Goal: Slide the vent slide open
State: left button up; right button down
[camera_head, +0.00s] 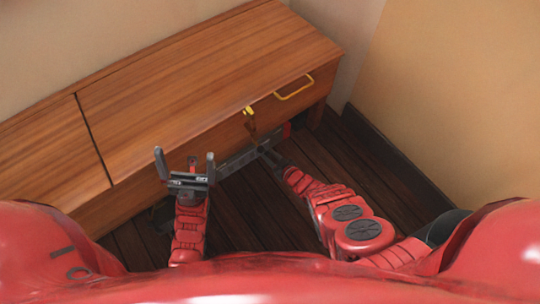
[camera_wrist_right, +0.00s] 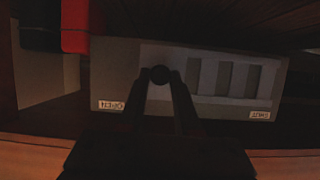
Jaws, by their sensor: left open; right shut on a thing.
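The vent is a grey panel (camera_head: 238,160) low at the front of the wooden cabinet. In the right wrist view the vent (camera_wrist_right: 125,72) has a lighter slide plate with a row of upright bars and slots (camera_wrist_right: 235,78) to the right of its dark round knob (camera_wrist_right: 160,75). My right gripper (camera_head: 262,149) reaches down to the panel; in its wrist view its fingers (camera_wrist_right: 160,82) are shut on the knob. My left gripper (camera_head: 184,162) is open and empty, fingers up, in front of the cabinet's lower front.
The wooden cabinet (camera_head: 200,75) stands along the wall. Its front carries a yellow handle (camera_head: 294,88) and a yellow fitting (camera_head: 249,111). A red object (camera_wrist_right: 75,25) sits beside the vent. Two small pale labels (camera_wrist_right: 110,106) (camera_wrist_right: 260,115) are on the panel. Dark plank floor (camera_head: 375,175) is clear at right.

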jog(key=w+d, duration=0.1)
jog(key=d+b, duration=0.1)
jog(key=shift+w+d, duration=0.3)
jog(key=shift+w, duration=0.05)
jog(key=c, duration=0.6)
grip_release()
